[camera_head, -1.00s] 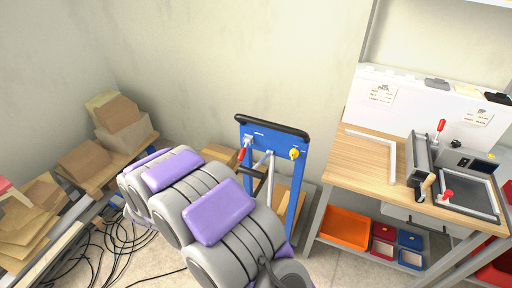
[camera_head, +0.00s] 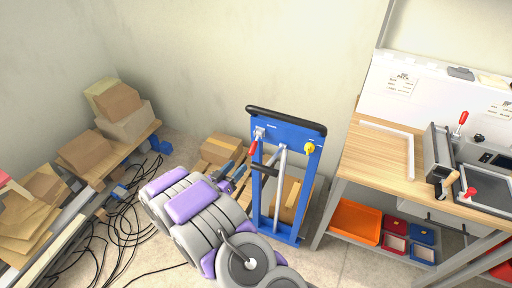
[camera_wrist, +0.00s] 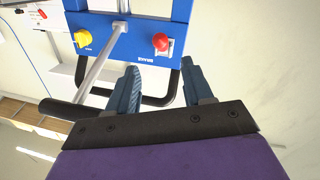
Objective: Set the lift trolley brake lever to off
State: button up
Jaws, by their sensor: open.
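The lift trolley (camera_head: 259,205) is a blue upright frame with a black top handle. The brake lever, with a red grip (camera_head: 253,149), hangs at the upper left of its panel on a pale plate. In the wrist view the red grip (camera_wrist: 160,42) is seen nearly end-on, above and between my fingertips; the small label beside it is too small to read. My gripper (camera_wrist: 160,76) is open and empty, its blue fingers apart and not visibly touching the lever. In the head view my gripper (camera_head: 234,173) is left of and below the lever, partly hidden by my arm.
A yellow knob (camera_head: 309,148) sits on the panel's right. A black bar (camera_head: 265,168) on a silver rod sticks out below the lever. A workbench (camera_head: 367,140) stands to the right. Boxes (camera_head: 119,102) and floor cables (camera_head: 118,222) are at left.

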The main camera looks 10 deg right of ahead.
aim_at(255, 146)
jog(key=b+x, duration=0.2)
jog(key=x, duration=1.1)
jog(key=shift+w, duration=0.25)
grip_shut()
